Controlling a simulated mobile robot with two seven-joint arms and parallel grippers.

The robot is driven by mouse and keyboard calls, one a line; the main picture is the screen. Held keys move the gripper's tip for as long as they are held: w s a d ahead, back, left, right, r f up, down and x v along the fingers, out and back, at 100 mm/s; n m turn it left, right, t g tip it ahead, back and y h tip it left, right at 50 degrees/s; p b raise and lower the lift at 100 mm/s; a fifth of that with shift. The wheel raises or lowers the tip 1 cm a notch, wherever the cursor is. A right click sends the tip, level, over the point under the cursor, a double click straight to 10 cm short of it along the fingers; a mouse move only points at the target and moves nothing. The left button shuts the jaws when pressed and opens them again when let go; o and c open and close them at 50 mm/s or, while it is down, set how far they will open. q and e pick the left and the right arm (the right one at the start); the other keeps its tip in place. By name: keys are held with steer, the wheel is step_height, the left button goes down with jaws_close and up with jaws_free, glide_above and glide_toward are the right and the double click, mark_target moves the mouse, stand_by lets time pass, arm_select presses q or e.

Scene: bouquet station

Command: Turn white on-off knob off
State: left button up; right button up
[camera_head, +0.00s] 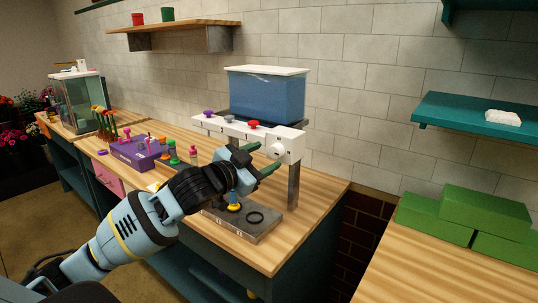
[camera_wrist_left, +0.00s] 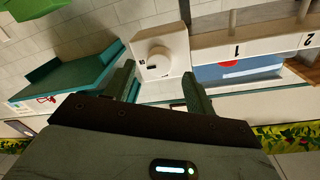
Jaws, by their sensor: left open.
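The white knob (camera_wrist_left: 154,60) sits on the white end box of the dispenser and shows between my left gripper's fingers in the left wrist view. A short dark mark is on its face, and a small label beside it is too small to read. In the head view the white knob (camera_head: 277,149) is on the right end of the white panel (camera_head: 238,130). My left gripper (camera_head: 262,158) is open just in front of and below it. My left gripper (camera_wrist_left: 159,72) has its fingers apart on both sides of the knob; I cannot tell whether they touch it. My right gripper is not in view.
A blue water tank (camera_head: 266,95) stands above the panel, which bears purple, grey-blue and red knobs. Green blocks (camera_head: 484,213) lie on the right table.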

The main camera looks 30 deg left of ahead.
mark_target(276, 151)
arm_select(q)
steer(key=shift+w+d, duration=0.15)
steer(key=shift+w, duration=0.55)
steer(key=shift+w+d, duration=0.1)
steer(key=shift+w, duration=0.55)
steer(key=shift+c, duration=0.4)
steer(key=c, duration=0.9)
